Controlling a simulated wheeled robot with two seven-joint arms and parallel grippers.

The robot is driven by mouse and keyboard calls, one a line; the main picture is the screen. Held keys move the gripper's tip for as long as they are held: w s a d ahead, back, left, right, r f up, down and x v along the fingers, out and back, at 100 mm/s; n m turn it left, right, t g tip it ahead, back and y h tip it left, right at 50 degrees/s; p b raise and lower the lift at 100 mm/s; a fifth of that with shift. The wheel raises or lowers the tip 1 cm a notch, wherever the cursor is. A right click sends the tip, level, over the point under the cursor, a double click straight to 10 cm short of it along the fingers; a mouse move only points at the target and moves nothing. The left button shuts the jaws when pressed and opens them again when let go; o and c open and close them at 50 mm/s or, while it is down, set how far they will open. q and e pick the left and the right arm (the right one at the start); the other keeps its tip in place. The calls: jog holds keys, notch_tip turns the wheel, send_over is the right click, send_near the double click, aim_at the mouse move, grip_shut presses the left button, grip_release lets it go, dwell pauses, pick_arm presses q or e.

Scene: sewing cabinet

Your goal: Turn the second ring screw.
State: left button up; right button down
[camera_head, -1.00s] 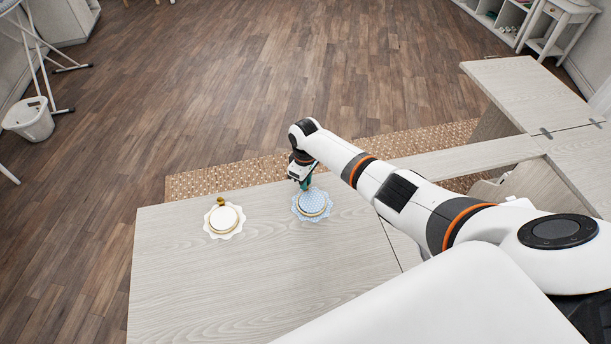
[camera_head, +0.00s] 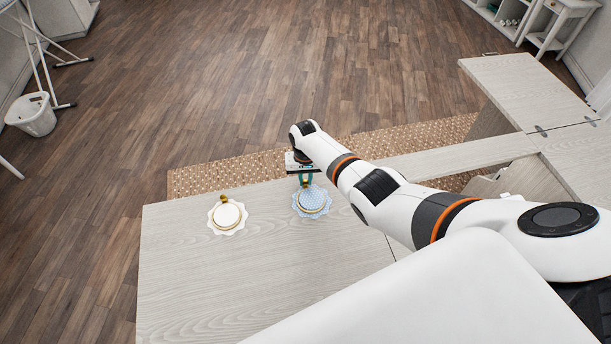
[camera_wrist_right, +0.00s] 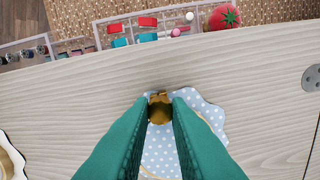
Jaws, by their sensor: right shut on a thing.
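An embroidery hoop with blue dotted fabric (camera_head: 312,201) lies on the table, with a brass ring screw (camera_wrist_right: 160,108) at its far edge in the right wrist view. My right gripper (camera_head: 305,180) reaches down at that far edge. In the right wrist view its two green fingers (camera_wrist_right: 159,112) are shut on the brass screw, one on each side. A second hoop with cream fabric (camera_head: 227,215) lies to the left, its brass screw (camera_head: 223,198) at its far edge. My left gripper is not in view.
The pale wooden table (camera_head: 230,280) is clear in front of the hoops. Clear trays with spools and a red tomato pincushion (camera_wrist_right: 224,17) sit beyond the table's far edge. A dark round fitting (camera_wrist_right: 311,78) is set in the tabletop at right.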

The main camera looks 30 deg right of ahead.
aim_at(305, 181)
jog(key=m+p, duration=0.1)
jog(key=m, duration=0.4)
jog(key=shift+m, duration=0.3)
dwell(0.4)
jog(key=c, duration=1.3)
grip_release()
jog(key=shift+c, duration=0.2)
jog(key=shift+r, duration=0.15)
jog(key=shift+r, duration=0.3)
notch_tip(305, 181, up, 6)
jog(key=p, duration=0.2)
jog(key=shift+p, duration=0.4)
jog(key=shift+r, duration=2.6)
